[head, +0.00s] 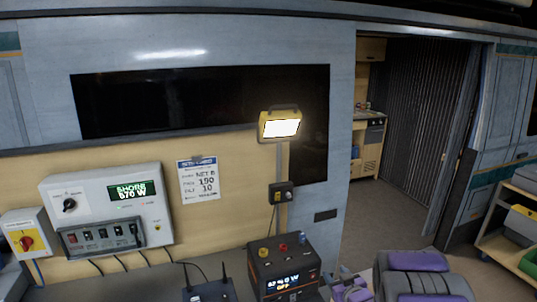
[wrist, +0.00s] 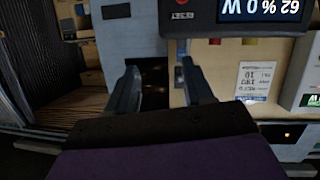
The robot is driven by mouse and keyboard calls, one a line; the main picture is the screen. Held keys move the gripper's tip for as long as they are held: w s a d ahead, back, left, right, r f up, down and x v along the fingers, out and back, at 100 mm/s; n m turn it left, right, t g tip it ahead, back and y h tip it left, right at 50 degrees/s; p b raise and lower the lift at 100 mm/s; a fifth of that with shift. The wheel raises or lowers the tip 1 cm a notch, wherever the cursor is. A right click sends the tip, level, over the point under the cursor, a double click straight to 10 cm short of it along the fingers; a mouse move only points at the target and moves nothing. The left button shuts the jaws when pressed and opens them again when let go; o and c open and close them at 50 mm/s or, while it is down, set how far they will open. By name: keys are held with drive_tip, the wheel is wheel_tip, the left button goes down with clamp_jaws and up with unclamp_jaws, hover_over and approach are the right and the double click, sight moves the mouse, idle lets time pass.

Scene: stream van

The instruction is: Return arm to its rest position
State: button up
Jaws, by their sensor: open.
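My gripper (wrist: 160,75) shows in the wrist view, with its two dark fingers spread apart and nothing between them. The wrist picture is upside down. My arm (head: 418,262), with grey and purple parts, shows at the lower right of the head view, folded low in front of the van. The fingers are not clearly made out in the head view. A dark power unit (head: 284,268) with a lit display stands left of my arm. The same display shows at the top of the wrist view (wrist: 262,8). I cannot tell the exact gap between arm and unit.
A white control panel (head: 105,210) reading 670 W and a red-yellow switch (head: 25,238) are on the left wall. A black router (head: 208,290) sits on the counter. A lit yellow lamp (head: 280,125) hangs above. A shelf cart (head: 515,235) stands right; the doorway floor (head: 385,220) is clear.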

drive_tip(key=s+d+r+m+g+h, duration=0.1)
drive_tip(key=s+r+g+h, duration=0.25)
drive_tip(key=s, duration=0.35)
drive_tip(key=s+d+r+m+g+h, duration=0.1)
drive_tip(key=s+r+m+g+h, duration=0.1)
drive_tip(key=s+r+g, duration=0.35)
drive_tip(key=s+a+r+g+y, duration=0.1)
drive_tip(key=s+a+g, duration=0.1)
drive_tip(key=s, duration=0.9)
drive_tip(key=s+a+r+g, duration=0.2)
drive_tip(key=s+a, duration=0.3)
drive_tip(key=s, duration=0.7)
drive_tip(key=s+a+r+g+y, duration=0.1)
drive_tip(key=s+a+r+g, duration=0.1)
drive_tip(key=s, duration=0.9)
drive_tip(key=shift+s+a+m+g+y, duration=0.35)
drive_tip(key=shift+a+g, duration=0.15)
drive_tip(key=shift+a, duration=0.3)
drive_tip(key=shift+w, duration=0.1)
drive_tip(key=shift+c, duration=0.9)
drive_tip(key=shift+a, duration=0.15)
